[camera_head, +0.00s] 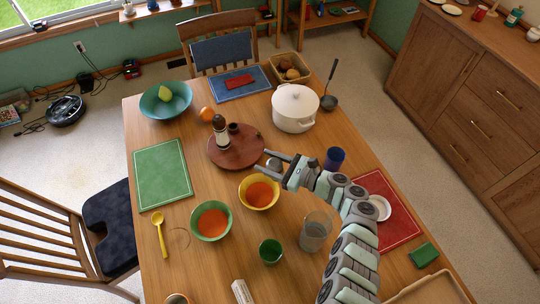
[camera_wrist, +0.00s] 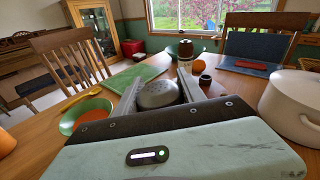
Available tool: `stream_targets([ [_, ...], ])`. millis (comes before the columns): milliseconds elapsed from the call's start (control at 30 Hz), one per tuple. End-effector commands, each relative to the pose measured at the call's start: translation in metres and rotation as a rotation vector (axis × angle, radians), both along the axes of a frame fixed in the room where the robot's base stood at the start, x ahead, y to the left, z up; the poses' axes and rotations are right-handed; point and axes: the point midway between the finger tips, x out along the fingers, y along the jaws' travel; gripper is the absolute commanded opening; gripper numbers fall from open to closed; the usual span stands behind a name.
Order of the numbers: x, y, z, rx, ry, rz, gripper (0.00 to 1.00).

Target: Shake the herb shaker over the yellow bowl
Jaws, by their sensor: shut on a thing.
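The yellow bowl (camera_head: 247,202) holds orange-red soup and stands near the middle of the table. My gripper (camera_head: 268,163) is at the bowl's far side, with its fingers pointing left. It is shut on the herb shaker (camera_head: 274,165), a small grey thing with a rounded top. In the wrist view the shaker's dotted grey dome (camera_wrist: 158,94) shows between the two fingers; its lower part is hidden by my gripper. I cannot tell how far it is tilted or its exact height above the table.
A round wooden tray (camera_head: 250,155) with a pepper mill (camera_head: 221,133) lies behind the bowl. A green bowl (camera_head: 211,237) of soup is at left, a green cup (camera_head: 270,251) in front, a glass (camera_head: 315,232) and blue cup (camera_head: 334,158) right. A white pot (camera_head: 295,108) stands behind.

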Motion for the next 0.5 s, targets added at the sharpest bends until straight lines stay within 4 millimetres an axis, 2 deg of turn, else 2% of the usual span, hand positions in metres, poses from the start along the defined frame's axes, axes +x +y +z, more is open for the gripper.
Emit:
stream_targets([
  [500,-0.009,0.026,-0.043,-0.378,-0.129,0.001,0.05],
])
